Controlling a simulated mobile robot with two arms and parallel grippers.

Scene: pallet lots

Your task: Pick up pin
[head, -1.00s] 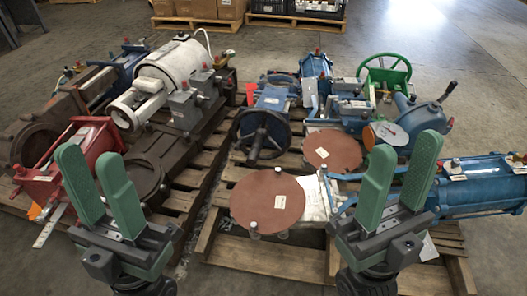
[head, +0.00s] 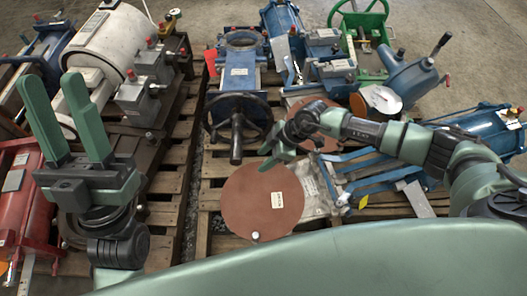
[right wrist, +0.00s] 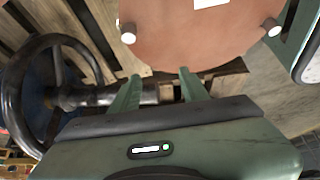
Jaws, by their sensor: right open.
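No thing is labelled as the pin. Small pale pins stand at the rim of a brown round disc (head: 262,205); one (head: 255,237) is at its near edge. In the right wrist view two pins, at left (right wrist: 128,33) and right (right wrist: 271,26), sit at the edge of a brown disc (right wrist: 195,45). My right gripper (head: 268,156) is near the disc's far edge. In the right wrist view its two green fingers (right wrist: 158,88) are apart, with no pin between them. My left gripper (head: 62,112) is raised at the left, open and empty.
A black handwheel (head: 236,115) with a protruding shaft is close to my right gripper; it also shows in the right wrist view (right wrist: 20,100). A second brown disc (head: 312,108), blue valves and a green wheel (head: 360,20) crowd the pallet. A red part (head: 22,200) is left.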

